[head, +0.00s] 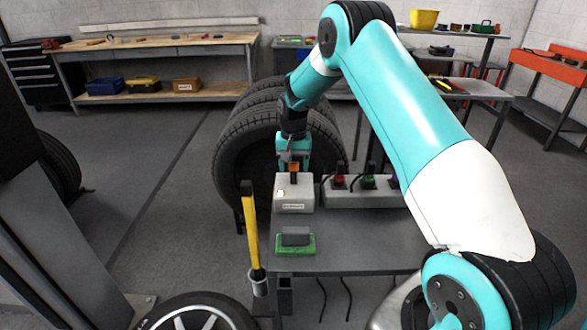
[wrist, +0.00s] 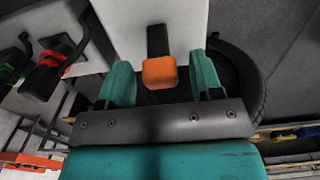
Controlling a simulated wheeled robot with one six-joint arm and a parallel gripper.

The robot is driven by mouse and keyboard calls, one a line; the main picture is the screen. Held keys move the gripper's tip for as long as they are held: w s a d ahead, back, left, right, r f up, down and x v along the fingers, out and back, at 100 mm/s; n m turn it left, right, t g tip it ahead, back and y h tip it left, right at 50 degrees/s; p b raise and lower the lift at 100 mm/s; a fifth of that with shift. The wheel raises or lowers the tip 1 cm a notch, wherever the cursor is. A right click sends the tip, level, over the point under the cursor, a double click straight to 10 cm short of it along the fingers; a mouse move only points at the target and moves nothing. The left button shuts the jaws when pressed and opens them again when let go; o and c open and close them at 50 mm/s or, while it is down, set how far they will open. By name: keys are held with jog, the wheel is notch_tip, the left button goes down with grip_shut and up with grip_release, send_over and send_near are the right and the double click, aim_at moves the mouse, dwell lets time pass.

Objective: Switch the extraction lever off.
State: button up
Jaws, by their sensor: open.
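The extraction lever is a dark stem with an orange tip (head: 295,171), standing on a pale grey labelled box (head: 294,190) on a grey bench. In the wrist view the orange tip (wrist: 159,72) shows in front of the box face (wrist: 140,15). My gripper (wrist: 163,80) is open, with a teal finger on each side of the orange tip and a visible gap at both sides. In the head view my gripper (head: 294,160) is just above the box and partly hides the lever. The label is too small to read surely.
A green tray with a grey block (head: 296,236) lies in front. A yellow-handled tool (head: 252,235) stands at the bench's left edge. Tyres (head: 235,150) stand behind.

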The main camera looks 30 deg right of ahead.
jog(key=shift+f, duration=1.25)
jog(key=c, duration=0.9)
jog(key=shift+c, duration=0.2)
